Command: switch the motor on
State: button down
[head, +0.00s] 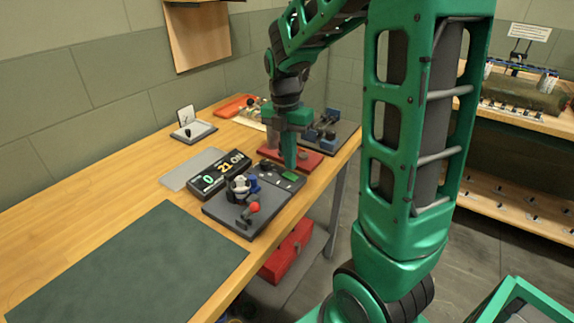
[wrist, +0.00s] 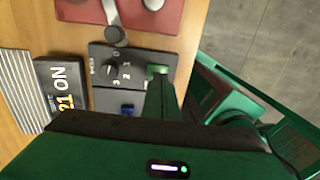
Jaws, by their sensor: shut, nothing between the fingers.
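A dark control panel (head: 283,180) lies near the table's front edge. In the wrist view the panel (wrist: 98,50) carries a black rotary knob (wrist: 110,71) with numbers around it and a blue part (wrist: 127,108). A black display box (head: 219,175) beside it reads 0, 21 and ON; it also shows in the wrist view (wrist: 62,88). A grey base plate (head: 232,217) holds a small white and dark machine (head: 238,187), which may be the motor, and a red-knobbed lever (head: 253,208). My gripper (head: 289,167) is shut and empty, pointing down at the panel. Its fingertips (wrist: 158,72) cover part of the panel's right side; contact is unclear.
A red plate (head: 310,158) with grey parts lies just behind the panel. A dark board with blue parts (head: 330,133) is at the back right. A small meter on a tray (head: 190,130) stands at the back left. A green mat (head: 130,265) leaves free room at front left.

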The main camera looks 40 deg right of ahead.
aim_at(294, 178)
notch_tip(294, 178, up, 11)
jog(key=s, duration=0.1)
jog(key=shift+s+d+r, duration=0.15)
jog(key=shift+d+r, duration=0.05)
jog(key=shift+d, duration=0.1)
dwell(0.4)
jog(key=s+f+m, duration=0.4)
jog(key=s+m, duration=0.6)
jog(key=m, duration=0.4)
jog(key=s+f+m+t, duration=0.1)
jog(key=s+f+m, duration=0.4)
jog(key=s+m, duration=0.6)
jog(key=m, duration=0.3)
jog(key=shift+s+d+f+m+y, duration=0.15)
jog(key=shift+s+d+m+y, duration=0.15)
jog(key=shift+d+m, duration=0.1)
jog(key=shift+w+f, duration=0.25)
jog(key=shift+w, duration=0.45)
